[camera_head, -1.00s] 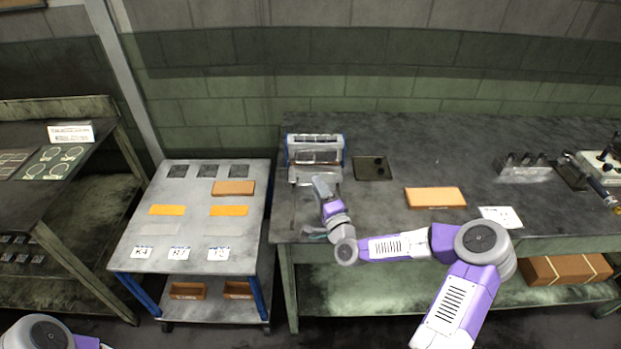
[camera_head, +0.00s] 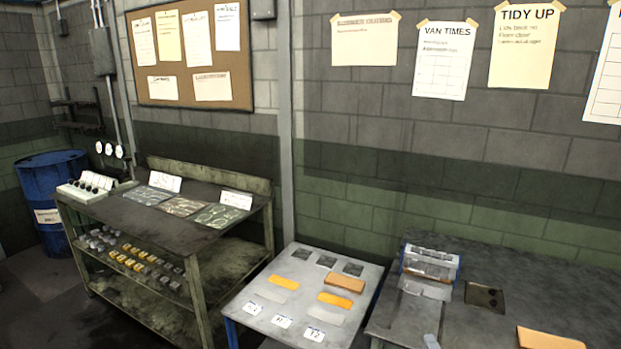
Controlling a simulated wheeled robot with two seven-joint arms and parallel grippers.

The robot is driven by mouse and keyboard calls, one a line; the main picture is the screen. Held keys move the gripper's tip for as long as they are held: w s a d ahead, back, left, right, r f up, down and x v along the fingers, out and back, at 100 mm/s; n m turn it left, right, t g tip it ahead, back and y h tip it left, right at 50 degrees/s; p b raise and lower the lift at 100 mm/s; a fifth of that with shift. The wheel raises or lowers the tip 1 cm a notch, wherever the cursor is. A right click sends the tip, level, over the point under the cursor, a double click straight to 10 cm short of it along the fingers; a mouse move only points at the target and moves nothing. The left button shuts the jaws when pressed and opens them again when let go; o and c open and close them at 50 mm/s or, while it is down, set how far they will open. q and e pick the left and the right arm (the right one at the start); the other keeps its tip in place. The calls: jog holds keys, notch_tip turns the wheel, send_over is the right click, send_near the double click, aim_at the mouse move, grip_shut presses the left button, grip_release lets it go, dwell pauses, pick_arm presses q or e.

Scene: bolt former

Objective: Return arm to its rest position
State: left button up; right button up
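Only a small light-grey piece of my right gripper (camera_head: 431,341) shows, at the bottom edge of the head view. It is in front of the bolt former (camera_head: 428,270), a blue-and-silver device on the dark workbench (camera_head: 480,258), and appears apart from it. The fingers are cut off by the frame, so their opening and anything in them cannot be seen. The rest of my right arm is out of view. My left arm and gripper are not in view.
A grey cart (camera_head: 240,305) with dark squares, orange blocks and labels stands left of the workbench. An orange block (camera_head: 548,338) and a dark plate (camera_head: 485,296) lie on the workbench. A shelf bench (camera_head: 187,212) and a blue drum (camera_head: 52,190) stand farther left.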

jog(key=s+a+f+n+g+y, duration=0.2)
jog(key=a+f+n+g+y, duration=0.15)
jog(key=a+f, duration=0.4)
jog(key=s+a+f+n+g+y, duration=0.2)
jog(key=a+f+n+g, duration=0.15)
jog(key=a+f, duration=0.4)
jog(key=s+a+f+n+g, duration=0.1)
jog(key=s+f+g, duration=0.3)
jog(key=s, duration=0.4)
jog(key=s+a+f+n+g, duration=0.2)
jog(key=s+f+n+g, duration=0.1)
jog(key=s, duration=0.4)
jog(key=s+a+f+n+g+p, duration=0.1)
jog(key=s+a+f+n+g, duration=0.1)
jog(key=s, duration=0.6)
notch_tip(320, 180, down, 4)
jog(key=n+g+h, duration=0.1)
jog(key=g, duration=0.1)
jog(key=shift+s+r+g, duration=0.15)
jog(key=shift+s+g, duration=0.15)
jog(key=shift+a, duration=0.1)
jog(key=shift+c, duration=0.2)
